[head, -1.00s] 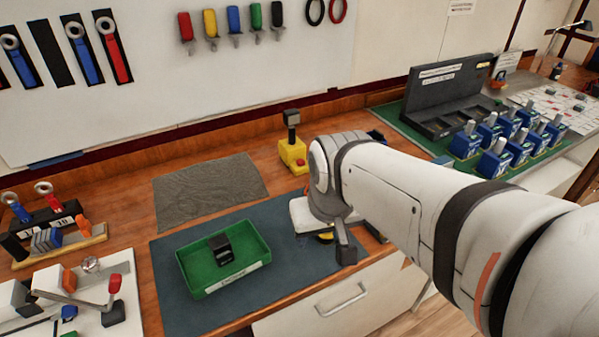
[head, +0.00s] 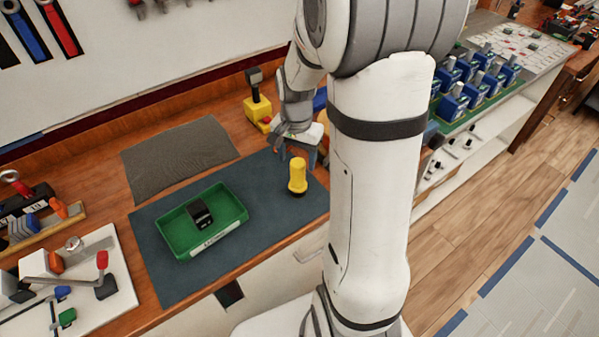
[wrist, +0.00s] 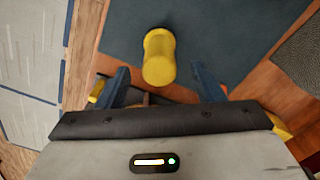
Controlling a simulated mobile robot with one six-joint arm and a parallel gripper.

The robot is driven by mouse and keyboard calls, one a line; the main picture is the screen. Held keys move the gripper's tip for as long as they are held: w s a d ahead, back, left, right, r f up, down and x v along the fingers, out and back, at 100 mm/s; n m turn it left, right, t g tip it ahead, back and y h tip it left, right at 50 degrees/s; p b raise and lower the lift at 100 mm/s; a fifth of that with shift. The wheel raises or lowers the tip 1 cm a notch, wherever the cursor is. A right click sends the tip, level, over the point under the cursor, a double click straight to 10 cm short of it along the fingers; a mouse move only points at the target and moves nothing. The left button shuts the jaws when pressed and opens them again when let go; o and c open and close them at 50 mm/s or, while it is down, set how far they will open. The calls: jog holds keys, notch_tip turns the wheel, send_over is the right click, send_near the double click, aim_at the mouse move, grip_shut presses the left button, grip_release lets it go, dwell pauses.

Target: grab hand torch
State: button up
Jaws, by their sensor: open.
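A yellow hand torch (head: 297,177) with a dark lower end stands upright on the blue-grey mat (head: 160,275), near the mat's right end. My gripper (head: 298,152) is just behind and above it in the head view, with its fingers apart and nothing between them. In the wrist view the torch (wrist: 159,57) shows ahead of my gripper (wrist: 160,76), lined up with the gap between the two blue fingers. I cannot tell from these views how far the fingertips are from it.
A green tray (head: 237,195) holding a black block (head: 200,214) sits left of the torch. A yellow device (head: 258,108) with a black top stands behind my gripper. A grey cloth (head: 180,155) lies at the back. The bench's front edge is close to the torch.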

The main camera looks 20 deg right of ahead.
aim_at(298, 178)
jog(key=shift+w+d+f+p, duration=0.1)
jog(key=shift+f+p, duration=0.25)
jog(key=shift+f, duration=1)
jog(key=shift+w+f+p, duration=0.1)
jog(key=shift+f+p, duration=0.2)
jog(key=shift+f, duration=1.05)
jog(key=shift+s, duration=0.1)
jog(key=shift+c, duration=0.4)
jog(key=c, duration=1.1)
